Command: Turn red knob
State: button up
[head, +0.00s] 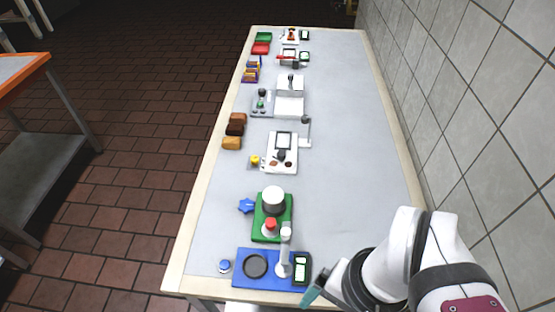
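A small red knob-like piece (270,223) stands on a white round base on the green board (258,205), near the front of the long table. A white cylinder with a dark lower part (273,198) stands just behind it on the same board. My gripper (311,297) is at the bottom of the head view, low and right of the red piece and apart from it. Only a teal finger part shows. The rest is hidden by the wrist and the frame edge, so its opening cannot be seen.
In front lies a blue board (240,280) with a dark round plate (255,265), a white upright dispenser-like post (285,250) and a small screen (301,268). A blue star-shaped piece (246,205) lies left of the green board. The table's right side (360,180) is clear, beside a tiled wall.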

jog(key=shift+c, duration=0.6)
jog(key=w+n, duration=0.2)
jog(key=w+r+n, duration=0.1)
jog(key=w+n, duration=0.1)
jog(key=w+a+r+n, duration=0.1)
jog(key=w+n, duration=0.1)
jog(key=shift+w, duration=0.2)
jog(key=shift+c, duration=1.4)
jog(key=n+h, duration=0.2)
jog(key=n, duration=1.9)
send_over(271, 222)
notch_tip(271, 222, down, 5)
notch_tip(271, 222, down, 13)
jog(key=shift+f, duration=0.5)
